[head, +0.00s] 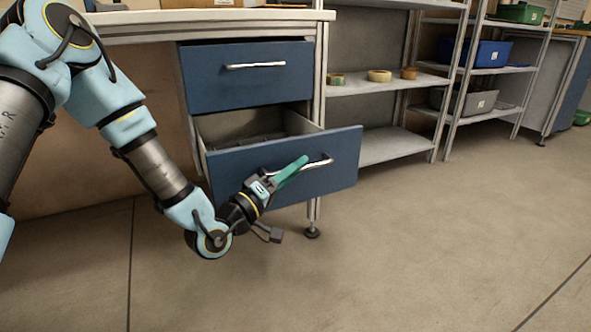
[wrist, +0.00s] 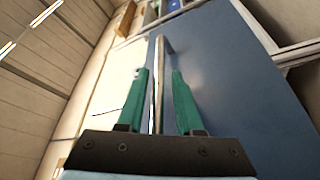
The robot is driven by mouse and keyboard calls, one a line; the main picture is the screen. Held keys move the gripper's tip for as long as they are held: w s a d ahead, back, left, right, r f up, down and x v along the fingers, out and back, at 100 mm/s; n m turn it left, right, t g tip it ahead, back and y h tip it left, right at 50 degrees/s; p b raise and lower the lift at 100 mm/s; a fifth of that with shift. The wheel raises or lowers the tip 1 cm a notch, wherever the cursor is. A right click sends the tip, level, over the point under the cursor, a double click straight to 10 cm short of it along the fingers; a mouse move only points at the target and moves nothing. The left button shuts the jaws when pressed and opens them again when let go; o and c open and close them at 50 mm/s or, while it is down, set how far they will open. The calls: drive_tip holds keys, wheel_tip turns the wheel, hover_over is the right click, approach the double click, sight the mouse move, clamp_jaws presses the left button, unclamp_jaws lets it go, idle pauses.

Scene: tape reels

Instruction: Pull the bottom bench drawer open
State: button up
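The bottom bench drawer (head: 345,157) is blue and pulled well out, with its inside (head: 250,130) showing from above. Its silver bar handle (head: 322,162) runs across the front. My gripper (head: 298,165) is at this handle, with green fingers. In the wrist view, the handle bar (wrist: 160,60) passes between the two fingers of my gripper (wrist: 162,72). A narrow gap shows on each side of the bar, so the fingers look open around it and not clamped. Part of the handle is hidden behind the fingers in the head view.
The upper blue drawer (head: 285,77) is almost flush under the bench top (head: 180,24). Metal shelves (head: 395,147) stand to the right, with tape reels (head: 380,75) on one. The floor (head: 440,240) in front and to the right is clear.

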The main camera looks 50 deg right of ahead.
drive_tip(key=shift+o, duration=0.6)
drive_tip(key=p+v, duration=0.2)
drive_tip(key=v, duration=0.8)
drive_tip(key=shift+a, duration=0.4)
drive_tip(key=shift+f, duration=0.1)
